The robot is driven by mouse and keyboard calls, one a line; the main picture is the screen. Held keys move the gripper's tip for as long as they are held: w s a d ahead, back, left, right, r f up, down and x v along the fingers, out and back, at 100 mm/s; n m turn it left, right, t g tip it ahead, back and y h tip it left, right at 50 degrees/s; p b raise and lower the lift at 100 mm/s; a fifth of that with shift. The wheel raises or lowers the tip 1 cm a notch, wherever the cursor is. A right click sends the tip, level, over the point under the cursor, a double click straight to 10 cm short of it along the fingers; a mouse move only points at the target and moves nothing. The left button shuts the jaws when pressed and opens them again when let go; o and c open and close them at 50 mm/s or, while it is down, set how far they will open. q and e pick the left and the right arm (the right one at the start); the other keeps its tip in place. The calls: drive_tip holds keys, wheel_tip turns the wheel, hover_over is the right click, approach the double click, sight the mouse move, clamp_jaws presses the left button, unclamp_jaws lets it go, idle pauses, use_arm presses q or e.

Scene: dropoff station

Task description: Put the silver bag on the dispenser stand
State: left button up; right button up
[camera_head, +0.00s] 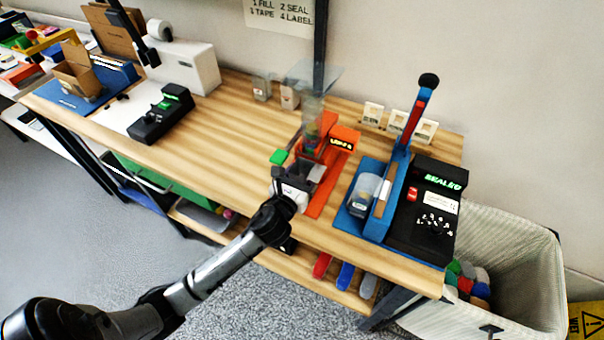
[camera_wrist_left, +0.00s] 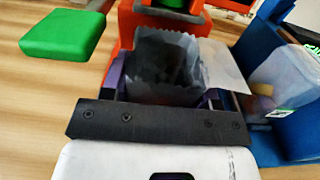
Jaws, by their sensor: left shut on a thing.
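The silver bag (camera_wrist_left: 165,60) is grey with a zigzag top edge and stands upright with its mouth open in the left wrist view. It also shows in the head view (camera_head: 303,168), small and partly hidden by my gripper. My left gripper (camera_head: 298,180) is shut on the bag, with a finger at each side of it. The orange dispenser (camera_head: 343,141) stands directly behind the bag, with a clear hopper tube above its orange base (camera_head: 324,195). I cannot tell whether the bag's bottom rests on the stand. My right gripper is not in view.
A blue sealer stand (camera_head: 380,215) holding a clear pouch (camera_head: 362,194) is close on the right, beside a black sealer box (camera_head: 425,215). A white bin (camera_head: 520,280) stands past the table's right end.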

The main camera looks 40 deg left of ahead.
use_arm(q)
drive_tip(key=shift+f, duration=0.15)
drive_tip(key=o, duration=1)
